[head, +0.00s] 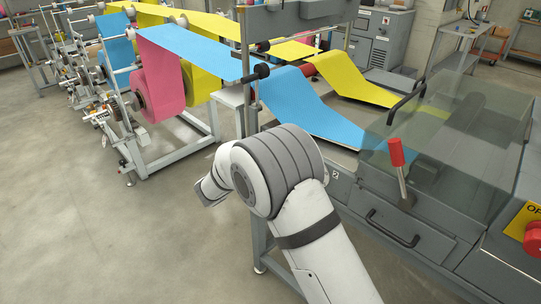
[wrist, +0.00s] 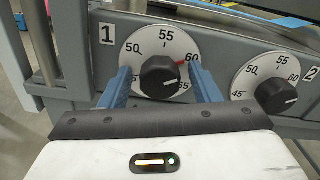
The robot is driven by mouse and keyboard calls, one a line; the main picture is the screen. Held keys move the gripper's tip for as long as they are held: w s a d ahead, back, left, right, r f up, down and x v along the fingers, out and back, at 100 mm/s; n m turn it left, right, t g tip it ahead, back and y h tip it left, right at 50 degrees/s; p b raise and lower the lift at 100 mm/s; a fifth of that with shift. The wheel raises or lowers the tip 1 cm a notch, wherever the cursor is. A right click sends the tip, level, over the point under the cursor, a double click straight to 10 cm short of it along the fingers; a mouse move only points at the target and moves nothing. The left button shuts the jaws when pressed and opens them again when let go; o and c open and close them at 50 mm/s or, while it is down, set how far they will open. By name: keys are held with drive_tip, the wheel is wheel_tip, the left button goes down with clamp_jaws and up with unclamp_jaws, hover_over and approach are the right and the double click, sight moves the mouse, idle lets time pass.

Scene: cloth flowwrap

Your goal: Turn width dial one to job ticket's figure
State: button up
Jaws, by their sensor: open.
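Width dial one (wrist: 133,65) shows in the wrist view as a white scale plate beside a "1" label, with figures 50, 55, 60 and 65 readable. A red mark sits at its right, close to 60. Its round black knob (wrist: 160,77) is at the middle; I cannot read its pointer surely. My gripper (wrist: 160,80) is open, with one blue finger at the left and one at the right of the knob. Whether they touch it I cannot tell. I can make out no job ticket in either view.
Dial two (wrist: 252,75), with its own black knob (wrist: 277,95), is close on the right. The head view shows blue (head: 315,110) and yellow webs, a clear machine cover (head: 435,125), a red-handled lever (head: 397,153) and a red button (head: 535,238). Floor (head: 110,220) at left is clear.

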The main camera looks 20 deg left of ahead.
drive_tip(key=v, duration=0.7)
drive_tip(key=shift+s+a, duration=0.15)
drive_tip(key=shift+s, duration=0.2)
drive_tip(key=shift+f, duration=0.1)
